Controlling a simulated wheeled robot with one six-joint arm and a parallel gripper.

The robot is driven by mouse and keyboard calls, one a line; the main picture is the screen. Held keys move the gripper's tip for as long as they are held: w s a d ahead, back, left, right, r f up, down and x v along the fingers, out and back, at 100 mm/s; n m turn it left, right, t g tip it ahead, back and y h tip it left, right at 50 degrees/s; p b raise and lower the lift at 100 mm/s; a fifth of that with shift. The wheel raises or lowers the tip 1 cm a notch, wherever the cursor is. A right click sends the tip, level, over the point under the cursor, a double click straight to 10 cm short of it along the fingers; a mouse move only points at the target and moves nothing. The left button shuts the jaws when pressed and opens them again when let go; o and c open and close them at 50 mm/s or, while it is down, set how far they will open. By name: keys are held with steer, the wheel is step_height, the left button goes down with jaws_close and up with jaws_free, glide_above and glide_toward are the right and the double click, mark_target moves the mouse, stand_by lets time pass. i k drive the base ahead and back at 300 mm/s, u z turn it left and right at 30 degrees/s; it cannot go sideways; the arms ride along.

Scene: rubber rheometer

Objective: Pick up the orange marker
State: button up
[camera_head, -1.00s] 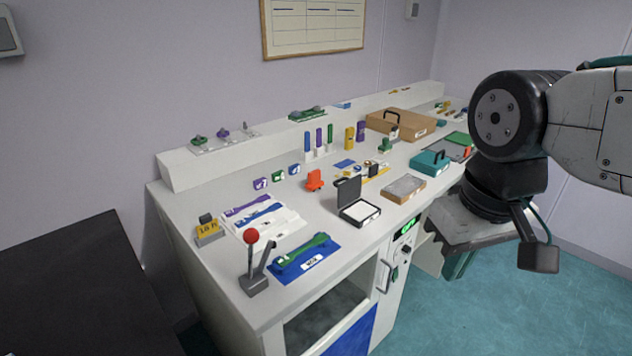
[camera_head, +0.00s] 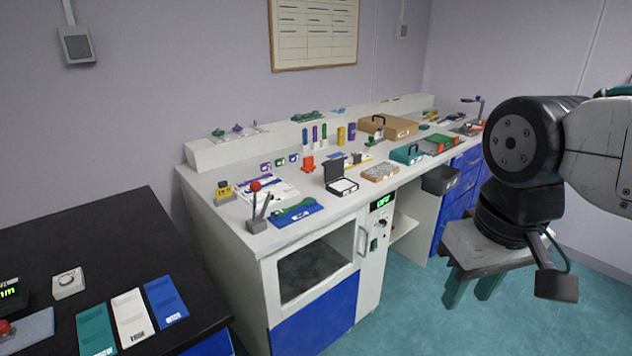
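A small orange piece (camera_head: 308,163), which looks like the orange marker, stands on the white bench top (camera_head: 240,215). My gripper (camera_head: 472,291) hangs at the right, in front of the bench and well apart from the orange piece. Its two teal fingers point down with a gap between them, and nothing shows between them.
An open black case (camera_head: 341,177), a teal box (camera_head: 407,153) and a cardboard box (camera_head: 388,127) stand on the bench. A red-knobbed lever (camera_head: 256,205) stands at its near left. A black table (camera_head: 60,250) fills the lower left. Teal floor (camera_head: 405,315) is clear.

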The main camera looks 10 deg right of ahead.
mark_target(308, 165)
steer(key=z, duration=1.15)
steer(key=i, duration=1.8)
steer(key=u, duration=0.9)
steer(key=i, duration=0.65)
steer(key=u, duration=0.85)
steer(key=i, duration=0.3)
steer(key=u, duration=0.3)
